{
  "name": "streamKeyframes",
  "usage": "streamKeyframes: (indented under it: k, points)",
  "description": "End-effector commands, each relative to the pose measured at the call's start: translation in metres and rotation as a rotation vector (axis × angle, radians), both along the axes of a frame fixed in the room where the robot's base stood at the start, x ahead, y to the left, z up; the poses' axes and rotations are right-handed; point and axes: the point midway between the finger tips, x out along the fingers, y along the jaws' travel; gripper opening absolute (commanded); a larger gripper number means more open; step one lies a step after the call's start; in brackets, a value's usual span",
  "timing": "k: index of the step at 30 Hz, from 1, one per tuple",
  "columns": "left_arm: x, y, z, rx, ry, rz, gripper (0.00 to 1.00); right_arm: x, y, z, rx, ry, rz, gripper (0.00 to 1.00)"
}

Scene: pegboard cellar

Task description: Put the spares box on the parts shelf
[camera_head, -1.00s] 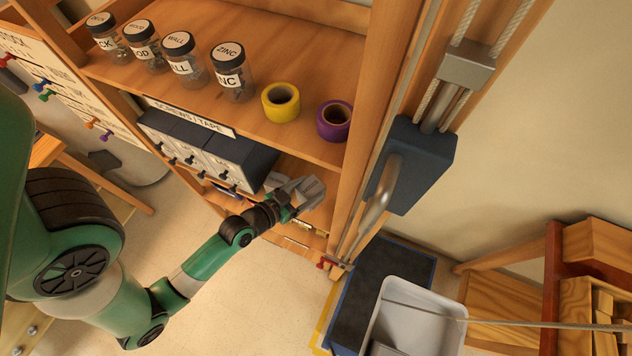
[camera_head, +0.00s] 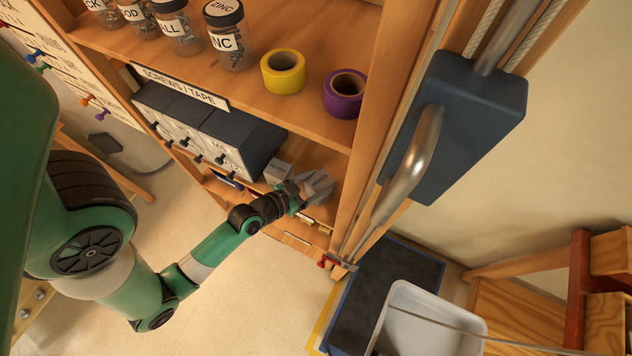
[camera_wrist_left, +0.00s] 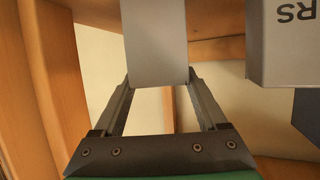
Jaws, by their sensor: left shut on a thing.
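The spares box (camera_head: 320,187) is a small light grey box at the right end of the lower shelf bay, beneath the tape rolls. My left gripper (camera_head: 306,195) is shut on it. In the left wrist view the box (camera_wrist_left: 154,42) sits between the two fingers (camera_wrist_left: 158,88), and no label on it is readable. The parts shelf (camera_head: 310,139) is the wooden rack. I cannot tell whether the box touches the lower board. My right gripper is not in view.
A light box (camera_head: 277,172) stands just left of the held box; it shows lettering "RS" in the left wrist view (camera_wrist_left: 283,42). Dark-topped drawers (camera_head: 240,137) are further left. Yellow tape (camera_head: 283,72), purple tape (camera_head: 345,93) and jars (camera_head: 230,38) stand above. A wooden post (camera_head: 365,150) bounds the right.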

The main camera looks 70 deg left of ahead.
Motion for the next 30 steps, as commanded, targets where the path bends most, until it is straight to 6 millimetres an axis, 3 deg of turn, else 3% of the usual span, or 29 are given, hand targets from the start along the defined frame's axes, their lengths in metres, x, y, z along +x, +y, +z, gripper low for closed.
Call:
streamKeyframes:
  k: [1,2,6,17,21,27,30]
  points:
    - [0.0,0.0,-0.003,0.0,-0.001,0.0,0.11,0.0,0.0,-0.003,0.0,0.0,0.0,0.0]
    - [0.0,0.0,-0.002,0.0,0.0,0.0,0.78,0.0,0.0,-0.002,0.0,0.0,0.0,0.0]
    - [0.0,0.0,-0.002,0.0,0.0,0.0,1.0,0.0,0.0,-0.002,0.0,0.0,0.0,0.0]
    - [-0.007,-0.002,0.003,0.0,0.002,0.001,1.0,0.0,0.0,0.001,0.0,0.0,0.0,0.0]
    - [-0.032,-0.013,0.013,-0.002,0.002,0.004,1.0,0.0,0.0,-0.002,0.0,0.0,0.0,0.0]
    - [-0.078,-0.032,0.028,-0.005,0.001,0.014,1.0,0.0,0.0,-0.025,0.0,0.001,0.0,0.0]
    - [-0.088,-0.034,0.032,-0.012,0.012,0.02,1.0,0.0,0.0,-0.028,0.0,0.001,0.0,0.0]
